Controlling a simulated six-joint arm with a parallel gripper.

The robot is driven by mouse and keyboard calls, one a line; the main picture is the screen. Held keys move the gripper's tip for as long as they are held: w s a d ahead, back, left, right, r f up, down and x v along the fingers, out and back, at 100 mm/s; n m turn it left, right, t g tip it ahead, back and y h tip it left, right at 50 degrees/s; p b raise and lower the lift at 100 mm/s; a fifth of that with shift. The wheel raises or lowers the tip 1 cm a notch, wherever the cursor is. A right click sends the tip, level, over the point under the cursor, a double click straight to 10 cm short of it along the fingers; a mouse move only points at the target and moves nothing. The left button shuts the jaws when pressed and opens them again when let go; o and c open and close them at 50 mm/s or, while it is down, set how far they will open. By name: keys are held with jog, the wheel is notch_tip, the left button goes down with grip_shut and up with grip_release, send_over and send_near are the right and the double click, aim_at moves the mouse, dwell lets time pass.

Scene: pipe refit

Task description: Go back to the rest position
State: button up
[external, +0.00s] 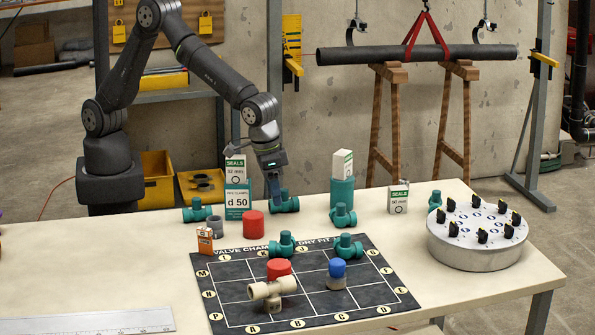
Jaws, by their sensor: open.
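My gripper (275,192) points down at the back middle of the table in the external view. Its jaws are open. A teal valve (290,205) sits right at the fingertips, partly hidden by them. I cannot tell whether the fingers touch it or are only beside it. My arm is bent, reaching over from the left, with the gripper low near the tabletop.
A white box on a green d 50 carton (237,201) stands just left of my gripper, with a red cap (253,225) in front. A teal cylinder (342,193) carries another box at right. The dark mat (310,305) holds several fittings. A round grey stand (478,245) is far right.

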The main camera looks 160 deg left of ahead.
jog(key=shift+s+a+f, duration=0.2)
jog(key=shift+a+f, duration=0.3)
jog(key=shift+a, duration=0.25)
jog(key=shift+s+a+f, duration=0.2)
jog(key=shift+a+f, duration=0.25)
jog(key=shift+a, duration=0.25)
